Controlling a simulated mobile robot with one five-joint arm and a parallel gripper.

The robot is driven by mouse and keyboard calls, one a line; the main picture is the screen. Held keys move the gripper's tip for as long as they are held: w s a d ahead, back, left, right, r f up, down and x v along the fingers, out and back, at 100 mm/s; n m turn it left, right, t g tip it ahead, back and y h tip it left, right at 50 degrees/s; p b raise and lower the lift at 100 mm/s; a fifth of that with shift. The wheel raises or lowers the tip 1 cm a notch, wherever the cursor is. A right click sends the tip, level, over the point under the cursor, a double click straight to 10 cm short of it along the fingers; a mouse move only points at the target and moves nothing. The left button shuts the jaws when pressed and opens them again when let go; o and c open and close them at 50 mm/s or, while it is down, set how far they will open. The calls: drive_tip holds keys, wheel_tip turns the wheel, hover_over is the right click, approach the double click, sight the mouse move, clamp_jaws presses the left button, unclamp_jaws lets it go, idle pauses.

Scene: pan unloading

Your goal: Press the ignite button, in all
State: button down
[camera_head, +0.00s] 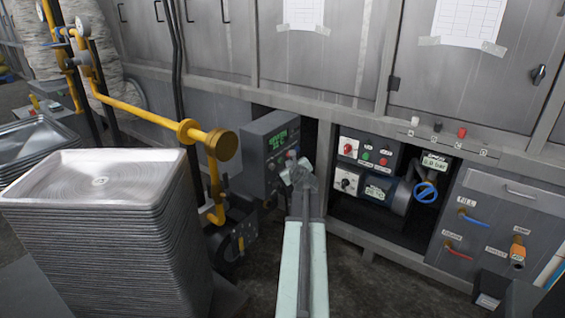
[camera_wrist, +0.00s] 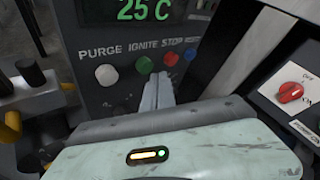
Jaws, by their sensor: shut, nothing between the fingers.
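The ignite button (camera_wrist: 144,65) is a round green button in the wrist view, under the IGNITE label on the dark control panel (camera_wrist: 95,45). A white purge button (camera_wrist: 106,75) is to its left, with a red stop button (camera_wrist: 170,58) and a blue reset button (camera_wrist: 190,54) to its right. My gripper (camera_wrist: 158,78) is shut and empty. Its tips appear just below and right of the green button; I cannot tell if they touch the panel. In the head view my gripper (camera_head: 291,165) is in front of the control box (camera_head: 265,128) and hides part of its buttons.
A tall stack of metal pans (camera_head: 100,220) stands at the left, beside a yellow gas pipe (camera_head: 145,114). Right of the control box is an open bay with a pump (camera_head: 385,192) and a switch box. A red rotary switch (camera_wrist: 290,92) is at the wrist view's right.

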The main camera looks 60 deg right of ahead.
drive_tip(key=s, duration=0.5)
idle(0.5)
idle(0.7)
